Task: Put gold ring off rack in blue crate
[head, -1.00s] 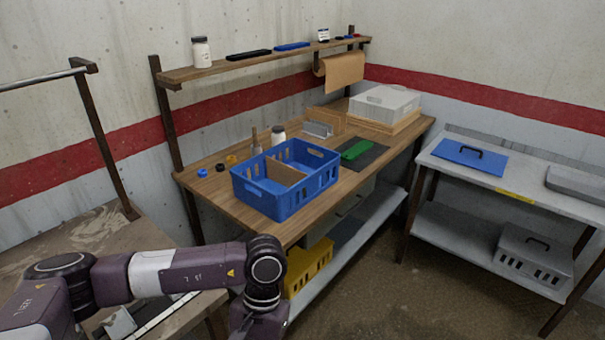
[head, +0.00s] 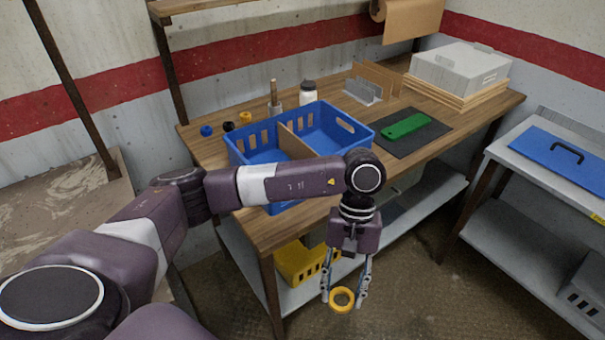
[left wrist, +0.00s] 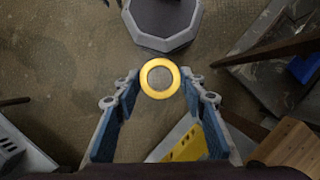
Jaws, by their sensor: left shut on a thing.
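The gold ring (head: 342,299) is held at the fingertips of my left gripper (head: 342,291), which points down in front of the wooden bench, over the floor. In the left wrist view the ring (left wrist: 160,78) sits between the two fingertips, its hole facing the camera. The blue crate (head: 327,118) stands on the bench, up and to the left of the gripper in the head view. A brown divider (head: 293,143) splits it into two compartments. My left forearm hides its front part. No rack with rings is clearly in view. My right gripper is not in view.
A green piece (head: 406,126) on a dark mat, a white bottle (head: 308,95) and several small coloured items lie around the crate. A grey bin (head: 458,70) stands at the back right. A yellow crate (head: 297,262) sits on the shelf below.

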